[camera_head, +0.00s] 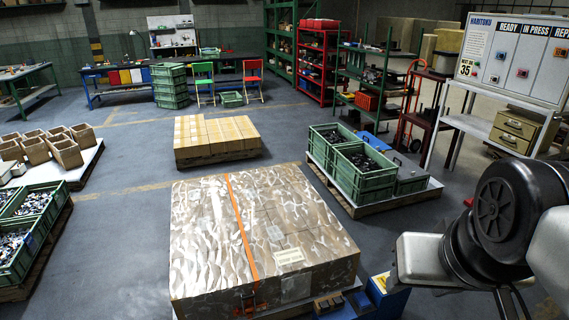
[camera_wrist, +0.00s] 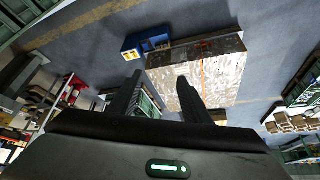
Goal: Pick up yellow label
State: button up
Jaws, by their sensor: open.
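A pale yellowish label (camera_head: 290,257) lies on the near right part of a wrapped pallet load (camera_head: 205,225) in the head view; its print is too small to read. A small yellow patch (camera_head: 380,283) also shows on a blue box at the load's near right corner. My gripper (camera_wrist: 160,78) is open and empty in the wrist view, its two dark fingers apart. Beyond the fingers the wrapped load (camera_wrist: 222,72) and a blue box (camera_wrist: 158,38) appear at a distance. The fingers are not in the head view.
An orange strap (camera_head: 240,225) crosses the load. Green crates (camera_head: 362,180) stand on a pallet at right, cartons (camera_head: 215,135) behind, and open bins (camera_head: 68,152) at left. A white-topped stand with a press board (camera_head: 515,55) is at the right. Grey floor (camera_head: 120,215) is clear left of the load.

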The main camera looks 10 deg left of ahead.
aim_at(382, 280)
jog(key=u, duration=0.75)
jog(key=z, duration=1.2)
jog(key=i+l+u, duration=0.15)
jog(key=l, duration=0.25)
jog(key=l+u, duration=0.15)
jog(key=l, duration=0.25)
jog(key=j+z, duration=0.45)
jog(key=j, duration=0.8)
jog(key=i, duration=0.65)
jog(key=i+l+z, duration=0.2)
jog(key=i+l, duration=0.3)
